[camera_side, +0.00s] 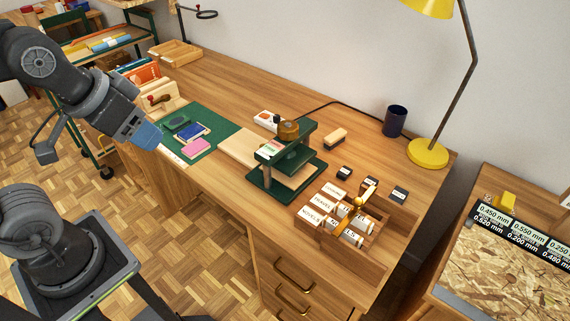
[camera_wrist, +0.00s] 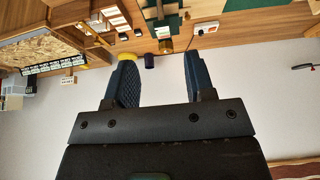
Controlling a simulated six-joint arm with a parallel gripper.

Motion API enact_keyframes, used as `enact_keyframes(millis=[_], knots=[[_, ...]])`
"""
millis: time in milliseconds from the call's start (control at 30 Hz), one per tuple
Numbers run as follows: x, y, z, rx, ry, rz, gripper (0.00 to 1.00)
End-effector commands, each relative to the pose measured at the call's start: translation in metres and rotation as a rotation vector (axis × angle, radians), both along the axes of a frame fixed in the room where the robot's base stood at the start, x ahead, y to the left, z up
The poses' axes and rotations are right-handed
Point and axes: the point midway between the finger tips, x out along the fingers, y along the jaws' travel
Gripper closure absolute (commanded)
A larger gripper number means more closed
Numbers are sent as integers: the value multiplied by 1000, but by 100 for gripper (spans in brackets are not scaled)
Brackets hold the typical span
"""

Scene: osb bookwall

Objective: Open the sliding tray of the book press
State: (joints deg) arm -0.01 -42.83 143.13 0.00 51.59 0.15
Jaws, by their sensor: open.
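The book press (camera_side: 296,150) stands on the desk, with a dark green base and plates and a round brown knob on top. A pale wooden board (camera_side: 238,148), which looks like its tray, sticks out from the press's left side; part of it is hidden under the green plates. The press also shows upside down at the top of the wrist view (camera_wrist: 165,22), small and partly cut off. My gripper (camera_side: 148,138) is left of the press, beyond the desk's front edge and well apart from it. In the wrist view its two blue fingers (camera_wrist: 157,60) are spread, with nothing between them.
A green mat (camera_side: 215,150) with a pink pad and ink pads lies between my gripper and the press. A divided wooden box (camera_side: 375,225) of labelled stamps stands right of the press. A yellow lamp (camera_side: 428,153) and dark cup (camera_side: 395,121) stand behind.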

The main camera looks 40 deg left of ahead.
Motion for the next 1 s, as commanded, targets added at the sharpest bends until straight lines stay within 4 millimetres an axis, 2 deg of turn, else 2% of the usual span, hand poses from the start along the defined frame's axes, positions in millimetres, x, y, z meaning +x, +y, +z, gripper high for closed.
enact_keyframes(millis=[167, 367, 567, 767, 900, 1000], knots=[[23, 2, 10, 37, 36, -63, 50], [90, 11, 22, 128, 127, -249, 50], [165, 23, 13, 203, 217, -459, 50], [237, 40, -23, 254, 302, -679, 50], [283, 54, -63, 274, 356, -835, 50], [309, 63, -95, 282, 388, -943, 50]])
